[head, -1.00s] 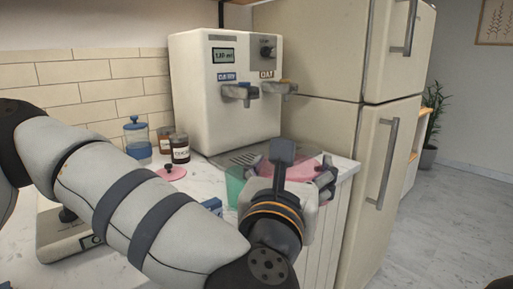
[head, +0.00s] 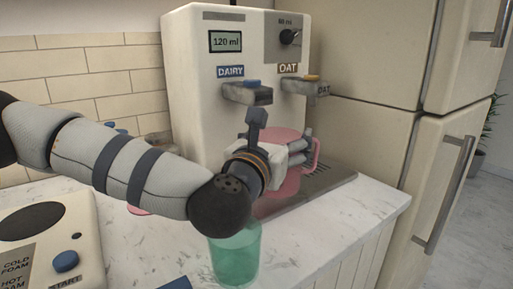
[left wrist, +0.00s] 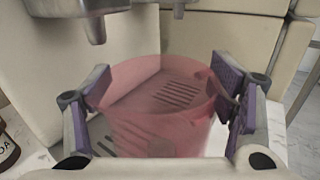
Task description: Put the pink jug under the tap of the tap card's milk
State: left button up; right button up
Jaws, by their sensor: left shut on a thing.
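My left gripper (head: 288,160) is shut on the see-through pink jug (head: 278,189), which is upright with its handle to the right. In the left wrist view the jug (left wrist: 150,125) sits between the purple finger pads. The jug is in front of the milk machine (head: 190,110), over the slotted drip tray (head: 335,180), lower than the DAIRY tap (head: 247,93) and the OAT tap (head: 301,86). I cannot tell whether its base touches the tray, or whether it is directly below a tap. My arm hides part of it. No tap card is readable. My right gripper is not in view.
A green see-through cup (head: 236,258) stands on the counter (head: 330,215) in front of the tray, close under my left arm. A foam machine (head: 50,245) is at the front left. The fridge (head: 380,150) is at the right.

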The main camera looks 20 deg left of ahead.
pick_arm(q)
jog(key=w+a+f, duration=0.3)
jog(key=w+a, duration=0.1)
jog(key=a, duration=0.1)
jog(key=shift+w+a, duration=0.25)
jog(key=shift+w, duration=0.05)
jog(key=shift+f, duration=0.15)
jog(key=shift+f, duration=0.15)
jog(key=o, duration=1.9)
jog(key=shift+o, duration=0.2)
